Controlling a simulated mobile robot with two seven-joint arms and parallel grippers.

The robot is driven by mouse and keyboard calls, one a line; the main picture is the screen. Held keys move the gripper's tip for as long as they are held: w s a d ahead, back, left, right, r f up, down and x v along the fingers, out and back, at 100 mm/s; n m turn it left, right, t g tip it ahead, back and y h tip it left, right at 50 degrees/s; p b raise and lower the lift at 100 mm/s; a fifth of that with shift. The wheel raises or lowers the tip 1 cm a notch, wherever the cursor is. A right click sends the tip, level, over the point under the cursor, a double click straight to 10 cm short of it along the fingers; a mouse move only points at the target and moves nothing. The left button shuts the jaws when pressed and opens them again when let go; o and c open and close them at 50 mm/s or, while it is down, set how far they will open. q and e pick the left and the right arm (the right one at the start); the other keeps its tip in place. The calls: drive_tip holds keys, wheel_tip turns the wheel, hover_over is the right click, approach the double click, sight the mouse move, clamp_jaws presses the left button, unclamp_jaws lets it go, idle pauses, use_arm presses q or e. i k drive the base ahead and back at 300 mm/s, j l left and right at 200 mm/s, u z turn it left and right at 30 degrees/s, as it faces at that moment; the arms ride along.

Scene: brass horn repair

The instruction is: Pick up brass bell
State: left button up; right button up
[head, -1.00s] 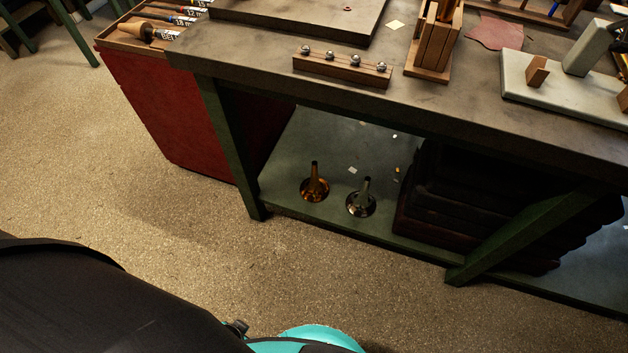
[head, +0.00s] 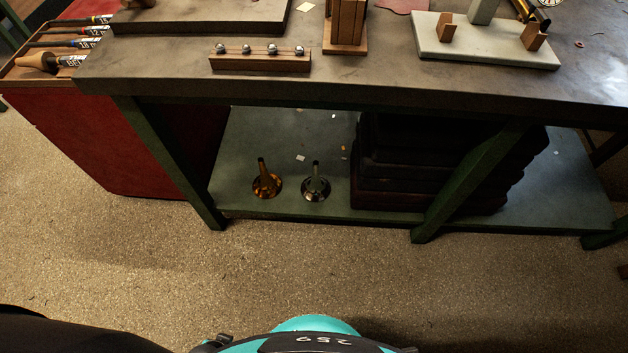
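The brass bell (head: 267,185) is golden and stands flared end down on the green lower shelf (head: 330,207) under the workbench, its narrow tube pointing up. A similar silver bell (head: 315,188) stands just to its right, a small gap apart. Neither gripper shows in the head view, and nothing touches the brass bell.
The workbench top (head: 370,80) overhangs the shelf, with a green leg (head: 165,160) left of the bells. Dark stacked cases (head: 440,165) fill the shelf to their right. A red cabinet (head: 95,140) stands at left. The floor (head: 300,265) in front is clear.

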sight(268, 186)
drive_tip(key=i+j+z, duration=0.45)
drive_tip(key=i+j, duration=0.4)
drive_tip(key=i, duration=0.05)
